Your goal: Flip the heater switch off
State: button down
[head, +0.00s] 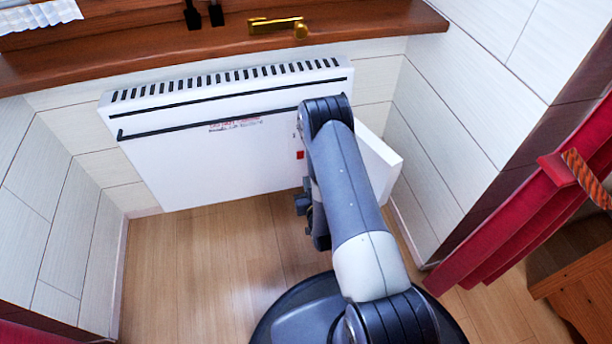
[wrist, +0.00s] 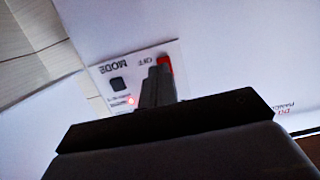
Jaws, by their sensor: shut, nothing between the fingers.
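The heater (head: 220,150) is a white wall panel with a slotted top, under the wooden sill. In the wrist view its control plate (wrist: 103,75) carries upside-down lettering reading MODE and OFF. The red heater switch (wrist: 166,66) sits beside the OFF label, partly hidden by my fingers. My gripper (wrist: 159,72) is shut and empty, its tips at or just in front of the red switch; I cannot tell whether they touch.
The wooden sill (head: 150,55) overhangs the heater and bears a brass handle (head: 276,25). White plank walls close in on both sides. A red curtain (head: 520,225) hangs at right. The wooden floor (head: 190,260) left of my arm is clear.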

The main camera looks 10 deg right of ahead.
jog(key=s+f+p, duration=0.1)
jog(key=s, duration=0.5)
jog(key=shift+s, duration=0.4)
